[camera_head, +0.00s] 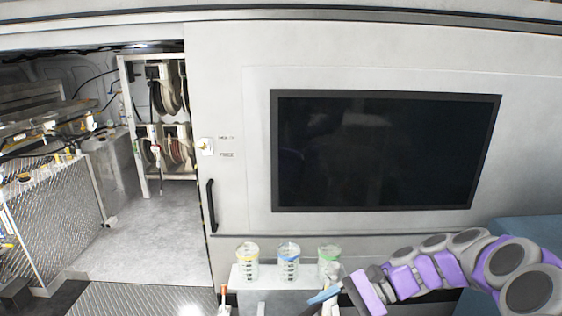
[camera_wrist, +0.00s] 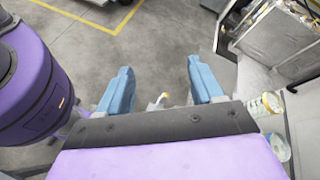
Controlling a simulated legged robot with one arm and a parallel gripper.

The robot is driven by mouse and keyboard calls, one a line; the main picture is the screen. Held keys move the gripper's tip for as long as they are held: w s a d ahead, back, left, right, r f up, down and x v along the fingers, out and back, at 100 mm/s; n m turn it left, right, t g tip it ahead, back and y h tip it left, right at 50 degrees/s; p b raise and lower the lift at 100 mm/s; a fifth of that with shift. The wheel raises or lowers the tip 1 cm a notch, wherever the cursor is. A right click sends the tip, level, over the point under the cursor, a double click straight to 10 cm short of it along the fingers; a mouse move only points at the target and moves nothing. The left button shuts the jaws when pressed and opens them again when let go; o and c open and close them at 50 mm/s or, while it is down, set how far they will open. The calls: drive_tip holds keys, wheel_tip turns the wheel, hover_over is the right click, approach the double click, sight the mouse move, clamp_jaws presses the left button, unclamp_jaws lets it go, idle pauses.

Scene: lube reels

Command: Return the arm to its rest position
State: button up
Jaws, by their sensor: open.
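My purple and grey arm (camera_head: 440,262) reaches in from the right in the head view, low in front of the van's side. My gripper (camera_head: 326,297) is at its left end, just below and beside the green-ringed jar. In the wrist view, the two blue fingers of my gripper (camera_wrist: 160,78) stand wide apart, with grey floor beyond them. Nothing is clearly held. A small yellow and white item (camera_wrist: 159,101) shows between the finger bases; I cannot tell what it is or how near.
A white shelf (camera_head: 240,279) holds clear jars ringed yellow (camera_head: 247,264), blue (camera_head: 288,264) and green (camera_head: 329,258). An orange-tipped item (camera_head: 224,294) stands left of it. Behind are a dark screen (camera_head: 385,150) and the hose reels (camera_head: 168,95) in the open van. Open floor (camera_wrist: 165,35) lies ahead of the gripper.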

drive_tip(key=s+a+f+n+g+h+b, duration=0.1)
drive_tip(key=s+a+n+h, duration=0.15)
drive_tip(key=s, duration=0.35)
drive_tip(key=s+a+n+h, duration=0.2)
drive_tip(key=s+n+h, duration=0.1)
drive_tip(key=s, duration=0.4)
drive_tip(key=s+d+f+n+t+h+b, duration=0.1)
drive_tip(key=s+d+f+n+h, duration=0.1)
drive_tip(key=s, duration=0.4)
drive_tip(key=s+d+f+n+t+h+b, duration=0.1)
drive_tip(key=s+d+f+n+h, duration=0.1)
drive_tip(key=s+d+h, duration=0.3)
drive_tip(key=shift+s+d+f+n, duration=0.35)
drive_tip(key=shift+s+d+f, duration=0.5)
drive_tip(key=shift+s, duration=0.3)
drive_tip(key=shift+r+h, duration=0.1)
drive_tip(key=shift+h, duration=0.15)
drive_tip(key=shift+c, duration=0.2)
